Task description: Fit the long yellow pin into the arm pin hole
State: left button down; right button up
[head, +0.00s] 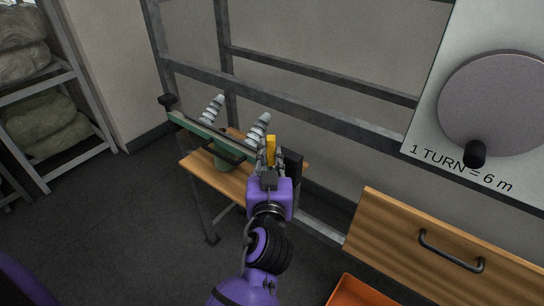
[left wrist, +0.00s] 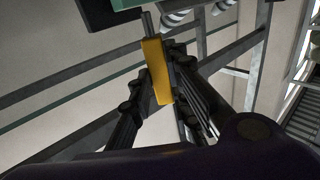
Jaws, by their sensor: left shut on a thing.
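My left gripper (head: 269,166) is shut on the long yellow pin (head: 270,148), whose yellow block stands up from the fingers in the head view. In the left wrist view, the yellow pin (left wrist: 156,72) sits between the fingers of my left gripper (left wrist: 160,85), with a thin grey shank pointing up in the picture. The green arm (head: 203,132) lies over a small wooden bench, just left of and beyond the gripper. Its edge also shows at the top of the left wrist view (left wrist: 126,4). I cannot make out the pin hole. My right gripper is not in view.
Two ribbed grey insulators (head: 212,110) (head: 257,131) stand by the green arm. The wooden bench (head: 214,180) is below, with a dark metal frame (head: 300,103) behind. A wooden drawer (head: 440,250) and orange bin (head: 358,292) are at right. Floor at left is clear.

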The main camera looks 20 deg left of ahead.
aim_at(271, 168)
pick_arm(q)
jog(key=shift+w+a+f, duration=0.1)
jog(key=shift+a+f, duration=0.05)
jog(key=shift+f+b, duration=0.45)
jog(key=shift+f, duration=0.05)
jog(key=shift+f+b, duration=0.85)
jog(key=shift+f, duration=0.5)
jog(key=shift+f+b, duration=0.55)
jog(key=shift+f, duration=0.1)
jog(key=shift+r, duration=0.2)
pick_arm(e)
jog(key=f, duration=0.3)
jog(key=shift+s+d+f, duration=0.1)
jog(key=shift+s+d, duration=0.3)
pick_arm(q)
jog(key=shift+f, duration=0.1)
jog(key=shift+f, duration=0.15)
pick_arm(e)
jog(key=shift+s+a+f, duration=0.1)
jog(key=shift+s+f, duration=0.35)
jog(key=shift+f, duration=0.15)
